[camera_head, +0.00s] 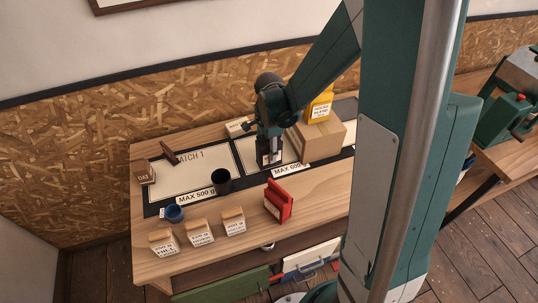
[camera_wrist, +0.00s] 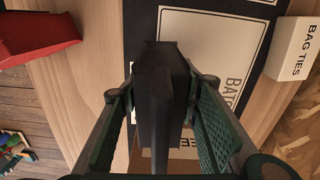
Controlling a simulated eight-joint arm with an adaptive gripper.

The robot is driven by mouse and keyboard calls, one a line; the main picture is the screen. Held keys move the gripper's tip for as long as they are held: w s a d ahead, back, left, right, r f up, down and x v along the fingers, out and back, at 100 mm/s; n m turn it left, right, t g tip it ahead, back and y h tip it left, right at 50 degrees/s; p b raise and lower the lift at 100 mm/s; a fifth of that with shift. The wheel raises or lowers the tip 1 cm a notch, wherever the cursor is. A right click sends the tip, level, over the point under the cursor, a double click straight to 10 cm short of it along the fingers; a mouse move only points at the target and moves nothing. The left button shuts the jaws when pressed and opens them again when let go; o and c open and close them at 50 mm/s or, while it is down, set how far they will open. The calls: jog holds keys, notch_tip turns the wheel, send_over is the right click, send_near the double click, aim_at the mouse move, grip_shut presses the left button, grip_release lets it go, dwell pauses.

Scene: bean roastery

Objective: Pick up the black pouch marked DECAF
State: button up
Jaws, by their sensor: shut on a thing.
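My gripper (camera_head: 268,140) is over the dark mat near the middle of the table. In the wrist view my gripper (camera_wrist: 158,95) has its two green ribbed fingers on either side of a black pouch (camera_wrist: 160,75), shut on it. The pouch is seen from above, narrow edge up. In the head view the black pouch (camera_head: 270,153) shows below the fingers with a pale label, too small to read, so I cannot confirm DECAF. I cannot tell whether its bottom touches the mat.
A cardboard box (camera_head: 318,140) with a yellow pouch (camera_head: 320,106) on top stands close right. A BAG TIES box (camera_wrist: 295,48) lies beside the mat.

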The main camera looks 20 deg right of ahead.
jog(key=shift+r, duration=3.45)
